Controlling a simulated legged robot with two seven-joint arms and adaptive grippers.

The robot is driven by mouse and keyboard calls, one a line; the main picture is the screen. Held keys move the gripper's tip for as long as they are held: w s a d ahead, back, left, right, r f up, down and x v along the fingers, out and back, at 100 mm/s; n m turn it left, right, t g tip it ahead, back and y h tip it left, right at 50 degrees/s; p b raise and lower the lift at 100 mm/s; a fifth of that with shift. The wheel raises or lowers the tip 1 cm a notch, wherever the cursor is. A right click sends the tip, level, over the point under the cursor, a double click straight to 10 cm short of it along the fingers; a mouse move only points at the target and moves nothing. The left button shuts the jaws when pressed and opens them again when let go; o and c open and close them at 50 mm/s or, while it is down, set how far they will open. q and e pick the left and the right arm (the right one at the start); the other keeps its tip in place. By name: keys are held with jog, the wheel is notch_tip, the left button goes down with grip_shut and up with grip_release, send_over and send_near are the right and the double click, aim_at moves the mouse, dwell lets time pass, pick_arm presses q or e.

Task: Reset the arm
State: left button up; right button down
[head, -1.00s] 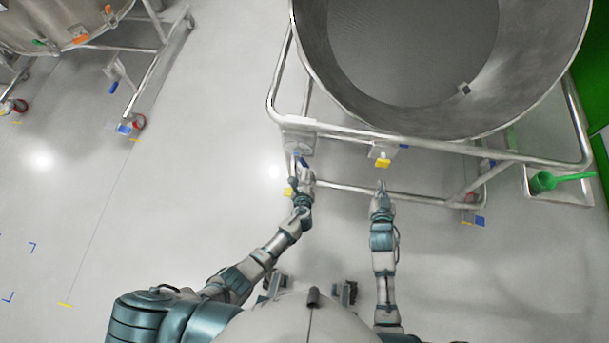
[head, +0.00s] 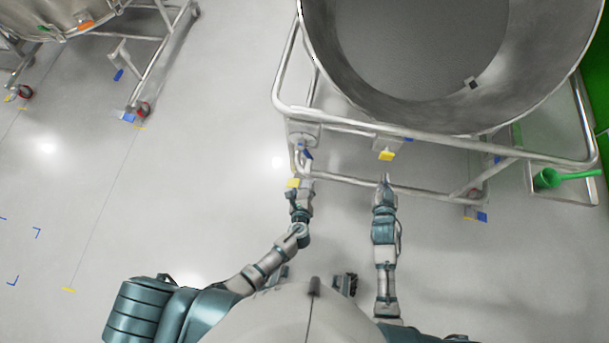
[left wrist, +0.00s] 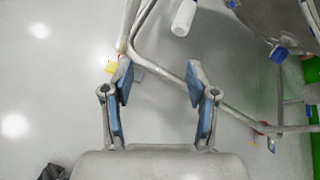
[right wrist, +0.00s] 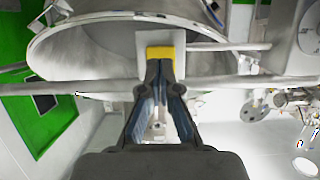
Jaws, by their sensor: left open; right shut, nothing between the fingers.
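My left gripper (head: 305,178) is at the front left corner of the steel cart frame (head: 430,143), on the near side. In the left wrist view its two blue-padded fingers (left wrist: 158,80) are spread wide with nothing between them. My right gripper (head: 385,182) points forward, below the yellow tab (head: 387,155) at the front of the cart. In the right wrist view its fingers (right wrist: 159,66) meet at the tips and hold nothing. The yellow block (right wrist: 160,52) shows just past those tips; I cannot tell whether they touch.
A large open steel vessel (head: 400,115) sits on the cart. A green scoop (head: 550,178) lies in a side tray (head: 570,193) at the right. Another wheeled vessel frame (head: 150,75) stands at the upper left. The floor between it and my left arm is clear.

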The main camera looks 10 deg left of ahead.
pick_arm(q)
jog(key=s+a+f+n+g+p, duration=0.1)
jog(key=s+a+n+g+p, duration=0.2)
jog(key=s+n, duration=0.6)
jog(key=s+a+f+n+g+h+p, duration=0.1)
jog(key=s+a+n+g+p, duration=0.3)
jog(key=s+n, duration=0.5)
jog(key=s+a+f+n+g+h+p, duration=0.1)
jog(key=s+a+f+n+g+p, duration=0.1)
jog(key=s+n, duration=0.7)
jog(key=s+a+g+p, duration=0.1)
jog(key=s+a+p, duration=0.1)
jog(key=s+a, duration=0.1)
jog(key=shift+s+a+f+p, duration=0.35)
jog(key=shift+s+f, duration=0.05)
jog(key=shift+s, duration=0.25)
pick_arm(e)
jog(key=s+d+f+g, duration=0.1)
jog(key=s+f+g, duration=0.3)
jog(key=s, duration=0.7)
jog(key=s+d+f+n+g, duration=0.1)
jog(key=s+f+g, duration=0.3)
jog(key=s+f, duration=0.4)
jog(key=s+d+f+n+g, duration=0.1)
jog(key=s+f+g, duration=0.3)
jog(key=s, duration=1.2)
notch_tip(320, 180, down, 2)
jog(key=shift+s+d, duration=0.15)
jog(key=shift+d, duration=0.05)
